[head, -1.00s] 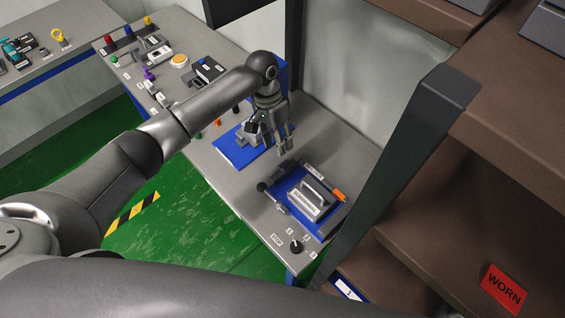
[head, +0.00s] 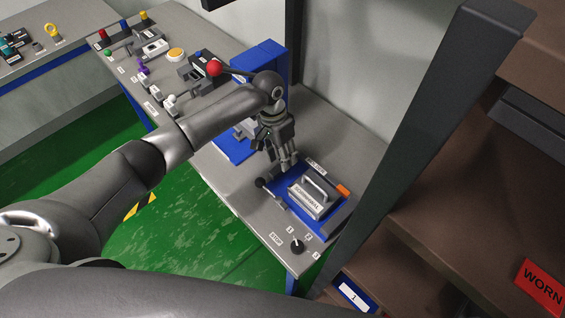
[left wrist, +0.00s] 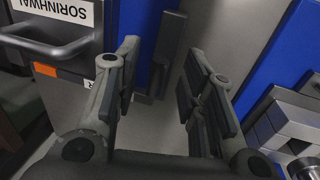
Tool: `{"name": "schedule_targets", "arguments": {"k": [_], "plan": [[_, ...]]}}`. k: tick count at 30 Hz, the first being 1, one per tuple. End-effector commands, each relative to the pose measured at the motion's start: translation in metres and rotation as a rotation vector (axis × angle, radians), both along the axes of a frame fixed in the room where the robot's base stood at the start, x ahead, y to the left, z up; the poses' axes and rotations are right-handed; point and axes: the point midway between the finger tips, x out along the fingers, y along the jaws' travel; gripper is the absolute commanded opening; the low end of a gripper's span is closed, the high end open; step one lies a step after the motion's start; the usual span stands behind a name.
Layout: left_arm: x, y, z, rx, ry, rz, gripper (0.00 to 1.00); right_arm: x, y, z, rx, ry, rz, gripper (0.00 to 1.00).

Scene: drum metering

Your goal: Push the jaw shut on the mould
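A grey block with a handle and a white label (head: 305,202) sits on a blue plate (head: 327,226), with an orange piece (head: 343,190) at its corner. I cannot tell for sure which part is the jaw or the mould. My left gripper (head: 287,163) points down just behind this fixture. In the left wrist view its two fingers (left wrist: 163,62) are apart with nothing between them. A dark upright bar (left wrist: 171,42) by the blue plate edge shows beyond the fingers. The labelled block (left wrist: 65,15) is at upper left. My right gripper is out of view.
Grey metal blocks (left wrist: 290,122) show right in the wrist view. A dial (head: 297,246) is at the bench front. A dark post (head: 420,130) and brown shelves stand right.

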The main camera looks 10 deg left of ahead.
Motion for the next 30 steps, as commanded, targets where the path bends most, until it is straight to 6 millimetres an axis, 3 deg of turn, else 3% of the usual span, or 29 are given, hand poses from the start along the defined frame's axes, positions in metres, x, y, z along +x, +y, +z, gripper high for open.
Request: {"name": "schedule_targets", "arguments": {"k": [3, 13, 22, 30], "plan": [[-0.0005, -0.0015, -0.0103, -0.001, -0.001, 0.000, 0.38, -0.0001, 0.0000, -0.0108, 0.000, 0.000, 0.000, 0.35], [-0.0010, -0.0021, -0.0106, -0.001, -0.001, 0.000, 0.38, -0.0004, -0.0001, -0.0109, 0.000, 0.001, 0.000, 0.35], [-0.0010, -0.0020, -0.0107, -0.001, -0.001, 0.000, 0.00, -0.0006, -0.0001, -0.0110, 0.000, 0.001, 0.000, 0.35], [-0.0012, -0.0021, -0.0107, -0.001, 0.000, 0.000, 0.00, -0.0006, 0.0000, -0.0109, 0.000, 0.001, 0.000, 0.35]]}}
